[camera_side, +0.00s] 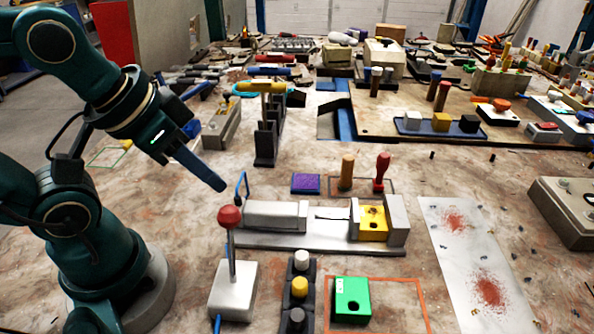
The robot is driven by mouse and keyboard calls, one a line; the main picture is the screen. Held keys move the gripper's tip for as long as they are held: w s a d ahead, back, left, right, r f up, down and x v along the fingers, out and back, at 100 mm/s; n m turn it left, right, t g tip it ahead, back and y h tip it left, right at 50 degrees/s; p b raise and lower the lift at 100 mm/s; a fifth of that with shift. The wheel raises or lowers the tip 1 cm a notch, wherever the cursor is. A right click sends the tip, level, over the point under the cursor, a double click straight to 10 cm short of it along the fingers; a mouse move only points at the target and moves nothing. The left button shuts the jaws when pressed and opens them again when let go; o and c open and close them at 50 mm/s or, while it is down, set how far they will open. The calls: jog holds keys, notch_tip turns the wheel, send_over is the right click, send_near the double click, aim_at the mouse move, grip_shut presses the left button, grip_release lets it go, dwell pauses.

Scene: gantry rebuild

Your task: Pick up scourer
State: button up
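A small flat purple square pad (305,183), which looks like the scourer, lies on the worktable behind the grey vice-like fixture. My gripper (207,172) is at the left, above the table and apart from the pad. One long blue-grey finger points down and right, toward the table. The other finger cannot be made out clearly, so the opening between them cannot be judged. Nothing is visibly held.
A red-knobbed lever (230,217) rises in front of my gripper. A dark rack (266,145) stands behind. The table right of the red handle is fairly clear.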

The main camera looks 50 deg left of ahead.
jog(key=o, duration=0.7)
jog(key=shift+o, duration=0.2)
jog(key=w+a+r+n+t, duration=0.1)
jog(key=w+r+n, duration=0.2)
jog(key=w+r, duration=0.55)
jog(key=n+y, duration=0.2)
send_over(347, 160)
jog(key=s, duration=0.2)
notch_tip(347, 160, down, 9)
jog(key=f+g, duration=0.1)
jog(key=f, duration=0.2)
jog(key=w+f, duration=0.1)
jog(key=f, duration=0.3)
jog(key=w+f+g, duration=0.1)
jog(key=f, duration=0.3)
jog(key=shift+w+f+m+g, duration=0.1)
jog(key=shift+w+m+g, duration=0.15)
jog(key=shift+m+g, duration=0.05)
jog(key=shift+x, duration=0.85)
